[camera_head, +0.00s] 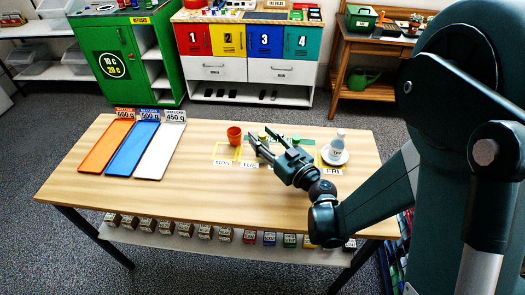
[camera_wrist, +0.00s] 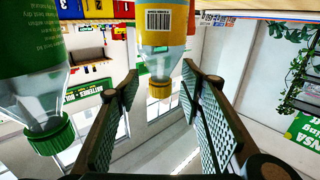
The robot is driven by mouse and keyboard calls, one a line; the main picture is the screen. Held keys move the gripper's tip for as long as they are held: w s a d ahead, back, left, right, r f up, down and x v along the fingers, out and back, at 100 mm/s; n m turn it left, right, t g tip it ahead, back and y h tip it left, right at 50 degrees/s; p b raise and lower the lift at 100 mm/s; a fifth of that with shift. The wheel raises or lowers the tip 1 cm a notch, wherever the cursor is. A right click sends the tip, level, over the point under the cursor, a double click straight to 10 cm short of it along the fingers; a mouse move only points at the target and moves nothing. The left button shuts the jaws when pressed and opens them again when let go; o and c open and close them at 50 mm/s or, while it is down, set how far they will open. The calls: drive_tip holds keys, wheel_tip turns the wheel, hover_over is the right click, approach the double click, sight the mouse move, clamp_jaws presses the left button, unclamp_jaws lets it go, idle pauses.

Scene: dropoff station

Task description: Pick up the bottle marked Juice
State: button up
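No label reading Juice is legible in either view. In the wrist view, which looks upside down, a bottle with a yellow label, barcode and orange cap (camera_wrist: 160,88) lies ahead between the open fingers of my gripper (camera_wrist: 160,72), apparently untouched. A bottle with a green label and green cap (camera_wrist: 35,60) is at the left, outside the fingers. In the head view my gripper (camera_head: 262,141) is open over the table, around the TUE place, and partly hides small things there.
The wooden table (camera_head: 190,195) has bare room at its front. Orange (camera_head: 106,147), blue (camera_head: 132,148) and white (camera_head: 161,150) trays lie at its left. Several small boxes line a shelf below.

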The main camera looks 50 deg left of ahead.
idle(0.5)
drive_tip(key=c, duration=0.9)
drive_tip(key=shift+r, duration=0.1)
drive_tip(key=shift+c, duration=0.2)
drive_tip(key=shift+r+p, duration=1.25)
drive_tip(key=shift+r, duration=3.65)
drive_tip(key=shift+c, duration=0.2)
